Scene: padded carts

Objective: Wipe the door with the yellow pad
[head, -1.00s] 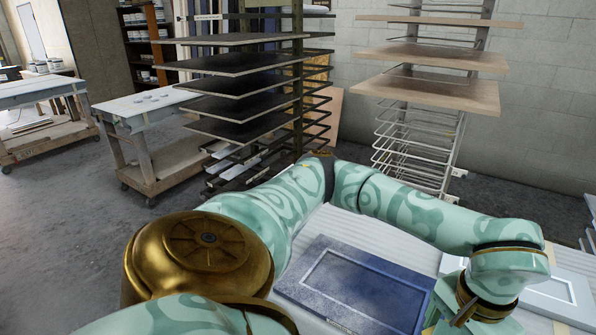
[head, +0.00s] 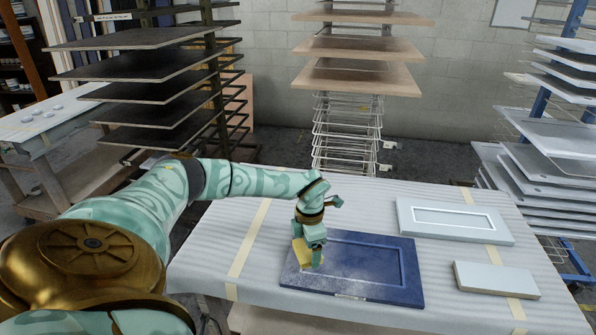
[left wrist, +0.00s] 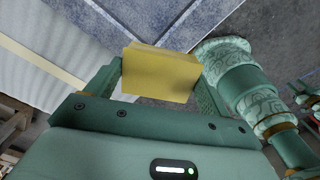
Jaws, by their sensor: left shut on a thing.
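The blue door (head: 385,292) lies flat on the padded cart, with a recessed centre panel and a pale, dusty-looking film over part of its face. The yellow pad (head: 301,254) is in my left gripper (head: 309,262), over the door's left part. In the left wrist view the pad (left wrist: 160,74) sits between the two fingers of the left gripper, with the speckled door (left wrist: 185,18) beyond it. I cannot tell whether the pad touches the door.
The cart's white padded top (head: 215,262) has tape strips. A pale framed panel (head: 455,219) and a small pale panel (head: 495,279) lie right of the door. Shelf racks stand behind (head: 365,75) and at the right (head: 560,135). The padding left of the door is clear.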

